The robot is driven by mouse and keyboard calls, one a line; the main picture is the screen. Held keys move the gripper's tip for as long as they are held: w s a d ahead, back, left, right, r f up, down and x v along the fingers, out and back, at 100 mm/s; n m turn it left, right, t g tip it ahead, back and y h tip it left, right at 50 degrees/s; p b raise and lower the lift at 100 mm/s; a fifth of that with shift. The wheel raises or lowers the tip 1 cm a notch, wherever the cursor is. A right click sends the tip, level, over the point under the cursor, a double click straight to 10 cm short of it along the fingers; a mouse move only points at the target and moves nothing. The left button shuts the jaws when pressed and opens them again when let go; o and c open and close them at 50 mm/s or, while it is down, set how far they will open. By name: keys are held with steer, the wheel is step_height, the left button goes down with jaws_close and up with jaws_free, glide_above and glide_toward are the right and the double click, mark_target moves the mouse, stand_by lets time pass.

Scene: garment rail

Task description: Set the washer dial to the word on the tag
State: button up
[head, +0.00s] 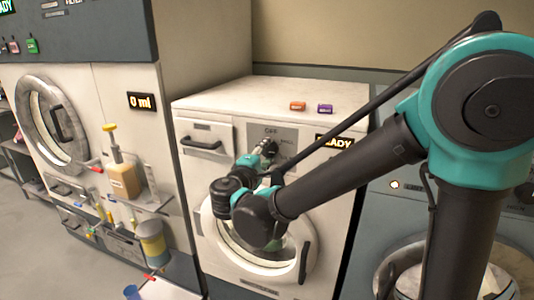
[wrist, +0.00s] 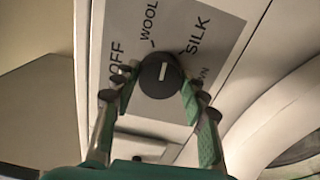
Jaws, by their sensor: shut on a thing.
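The washer (head: 240,98) is white, with a grey dial panel (head: 258,132) on its front. The dial (wrist: 160,76) is a dark round knob with a short white mark. In the wrist view the mark points up, roughly between the printed words WOOL and SILK; OFF is at the left. Another word at lower right is partly hidden, ending in WN. My gripper (head: 262,152) is at the panel; in the wrist view its fingers (wrist: 160,88) are shut on the dial from both sides. In the head view my gripper hides most of the dial. I see no readable tag.
An orange block (head: 297,106) and a purple block (head: 325,108) sit on the washer top. The washer door (head: 306,262) is below. A grey machine with a pump bottle (head: 123,180) on a shelf stands left.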

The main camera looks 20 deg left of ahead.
steer(key=m, duration=0.6)
steer(key=shift+m, duration=0.3)
steer(key=shift+d, duration=0.1)
stand_by(0.3)
steer(key=o, duration=1.2)
steer(key=shift+s, duration=0.1)
steer(key=s, duration=0.8)
steer(key=s+a, duration=0.1)
steer(key=s, duration=0.2)
steer(key=shift+s, duration=0.4)
